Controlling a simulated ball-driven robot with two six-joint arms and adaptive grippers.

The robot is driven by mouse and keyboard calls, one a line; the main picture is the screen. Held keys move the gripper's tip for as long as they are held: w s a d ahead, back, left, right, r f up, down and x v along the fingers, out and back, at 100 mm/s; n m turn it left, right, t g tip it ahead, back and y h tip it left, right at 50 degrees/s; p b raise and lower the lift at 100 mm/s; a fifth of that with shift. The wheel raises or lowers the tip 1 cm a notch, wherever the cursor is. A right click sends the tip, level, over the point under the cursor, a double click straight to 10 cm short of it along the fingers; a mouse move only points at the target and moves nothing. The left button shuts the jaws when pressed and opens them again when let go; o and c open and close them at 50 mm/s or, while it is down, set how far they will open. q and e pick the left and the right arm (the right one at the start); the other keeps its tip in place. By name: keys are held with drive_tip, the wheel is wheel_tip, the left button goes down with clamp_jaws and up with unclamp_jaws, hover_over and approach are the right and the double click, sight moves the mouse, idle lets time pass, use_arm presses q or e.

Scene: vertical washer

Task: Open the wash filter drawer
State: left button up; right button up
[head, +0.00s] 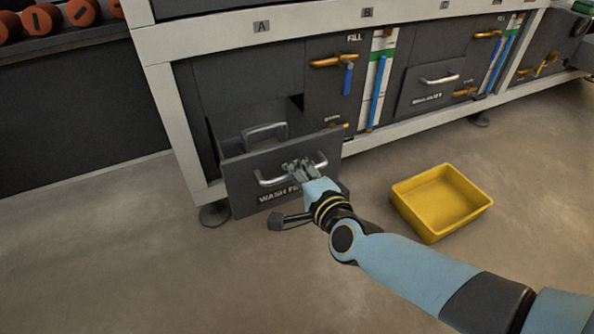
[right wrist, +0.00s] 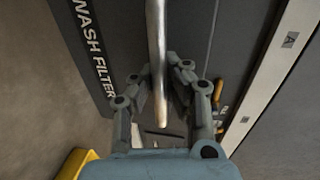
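The dark grey wash filter drawer (head: 240,185) stands pulled out from the lower left of the cabinet, and its inside shows from above. Its front carries a metal bar handle (head: 268,181) and the "WASH FILTER" label, partly covered by my gripper in the head view. A second grey handle (head: 265,131) shows inside the drawer. My left gripper is not in view.
A yellow bin (head: 440,203) sits on the floor right of the drawer. A cabinet foot (head: 214,214) stands left of the drawer. A panel marked "FILL" with an orange valve (head: 333,61) is right of the drawer bay. The floor in front is otherwise clear.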

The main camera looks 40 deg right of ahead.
drive_tip(key=o, duration=0.5)
drive_tip(key=v, duration=1.2)
